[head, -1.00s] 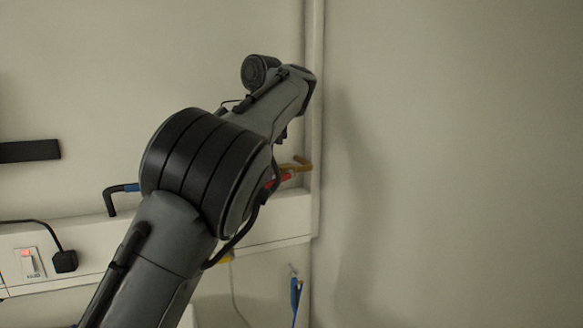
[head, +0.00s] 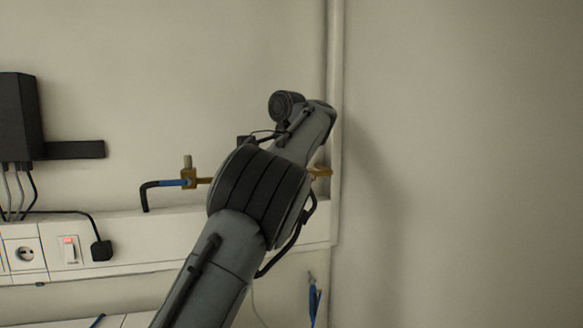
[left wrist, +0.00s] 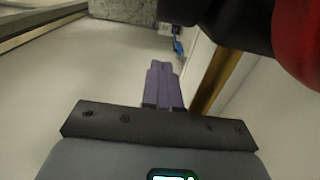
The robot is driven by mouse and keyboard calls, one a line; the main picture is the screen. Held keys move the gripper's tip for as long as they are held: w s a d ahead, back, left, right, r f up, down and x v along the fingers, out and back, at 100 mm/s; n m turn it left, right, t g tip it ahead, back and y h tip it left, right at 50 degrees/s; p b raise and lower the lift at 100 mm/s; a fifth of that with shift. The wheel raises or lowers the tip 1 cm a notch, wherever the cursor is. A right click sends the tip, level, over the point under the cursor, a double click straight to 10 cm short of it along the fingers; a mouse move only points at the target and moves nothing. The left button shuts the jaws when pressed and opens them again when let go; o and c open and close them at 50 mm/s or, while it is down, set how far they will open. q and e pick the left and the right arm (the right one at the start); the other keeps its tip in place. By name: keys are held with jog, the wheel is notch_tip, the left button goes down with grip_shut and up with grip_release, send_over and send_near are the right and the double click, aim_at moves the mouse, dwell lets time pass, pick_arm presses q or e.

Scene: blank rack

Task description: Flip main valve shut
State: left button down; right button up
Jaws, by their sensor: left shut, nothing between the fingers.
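A brass valve fitting (head: 188,178) sits on a pipe line along the wall in the head view, with a blue section and a black bent hose on its left. The line passes behind my left arm, and a brass end (head: 320,172) shows on the arm's right. In the left wrist view a brass-coloured bar (left wrist: 214,82) runs close by on the right. A large red rounded part (left wrist: 303,40), possibly the valve's handle, is at the top right corner. My left gripper (left wrist: 164,72) is shut and empty, apart from the bar in the picture; my arm hides it in the head view.
White wall trunking (head: 140,240) with a socket and a red-lit switch (head: 70,250) runs below the line. A black box (head: 18,115) hangs at left. A white vertical pipe (head: 335,60) stands in the corner. The right wall is bare.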

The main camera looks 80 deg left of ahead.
pick_arm(q)
jog(key=shift+w+f, duration=0.15)
jog(key=shift+f, duration=0.1)
dwell(0.3)
jog(key=shift+r, duration=0.1)
jog(key=shift+r+p, duration=0.7)
jog(key=shift+r, duration=0.05)
notch_tip(320, 180, up, 11)
jog(key=p, duration=0.5)
jog(key=shift+p, duration=0.4)
dwell(0.4)
